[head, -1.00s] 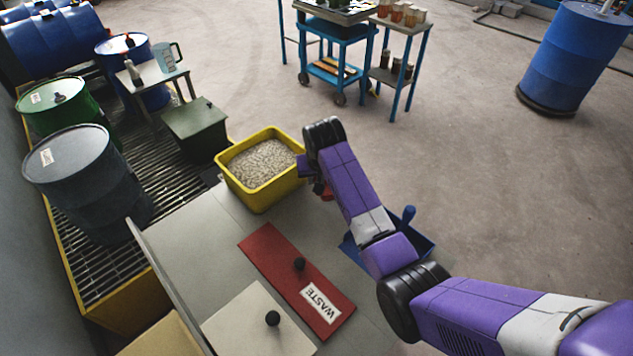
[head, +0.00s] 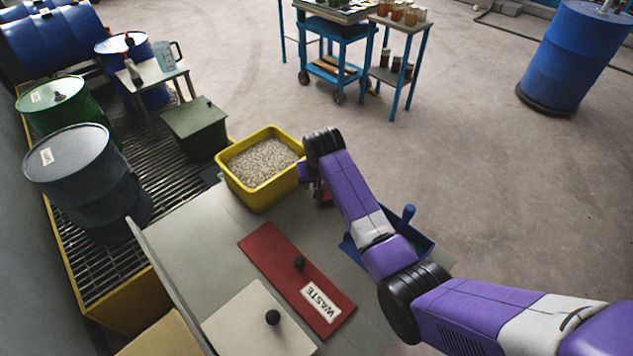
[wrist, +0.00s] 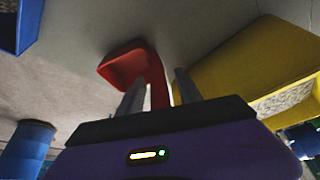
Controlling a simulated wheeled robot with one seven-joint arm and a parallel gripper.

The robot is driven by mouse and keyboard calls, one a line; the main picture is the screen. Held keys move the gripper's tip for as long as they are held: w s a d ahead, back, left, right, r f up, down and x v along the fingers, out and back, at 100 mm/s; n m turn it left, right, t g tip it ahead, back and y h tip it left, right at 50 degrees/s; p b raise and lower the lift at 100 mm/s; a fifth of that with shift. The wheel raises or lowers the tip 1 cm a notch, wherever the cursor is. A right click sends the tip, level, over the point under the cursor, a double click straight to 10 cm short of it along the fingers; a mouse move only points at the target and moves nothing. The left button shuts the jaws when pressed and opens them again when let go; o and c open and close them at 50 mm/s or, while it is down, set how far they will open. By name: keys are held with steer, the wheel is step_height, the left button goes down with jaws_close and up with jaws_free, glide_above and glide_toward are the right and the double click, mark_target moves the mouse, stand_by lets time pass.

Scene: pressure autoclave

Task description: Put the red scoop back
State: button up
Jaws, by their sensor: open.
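The red scoop (wrist: 124,66) shows in the wrist view, with its handle running back between my fingers. It looks to be on the grey tabletop. My gripper (wrist: 160,78) is open, with one finger on each side of the handle. In the head view my arm hides most of the scoop; a small red part (head: 321,190) shows just right of the yellow tub. The yellow tub (head: 261,197) holds pale granules and stands at the far end of the table. It also shows in the wrist view (wrist: 235,65), right of the fingers.
A blue tray-like thing (head: 423,245) with a blue handle is partly behind my arm; a blue edge shows in the wrist view (wrist: 18,22). A red lid marked WASTE (head: 268,252) and a cream lid (head: 250,328) lie on the table. A green box (head: 195,132) stands beyond.

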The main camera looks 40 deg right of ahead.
steer(key=v, duration=1.2)
steer(key=shift+r+b, duration=0.2)
steer(key=shift+b, duration=0.1)
steer(key=w+r+n+t+h, duration=0.1)
steer(key=w+r+t+h, duration=0.1)
steer(key=w+r+t, duration=0.4)
steer(key=s+a+f+n+t+y+b, duration=0.1)
steer(key=s+a+n+t, duration=0.15)
steer(key=s+a, duration=0.45)
steer(key=s+a+n+t, duration=0.1)
steer(key=s+a+t, duration=0.3)
steer(key=s, duration=0.6)
steer(key=s+a+f+n+g+y+b, duration=0.1)
steer(key=s+a, duration=0.3)
steer(key=s, duration=0.9)
steer(key=s+a+f+n+y, duration=0.1)
steer(key=s+a, duration=0.3)
steer(key=s, duration=1)
steer(key=shift+s+g+y+b, duration=0.25)
steer(key=shift+g+y+b, duration=0.1)
steer(key=shift+y, duration=0.35)
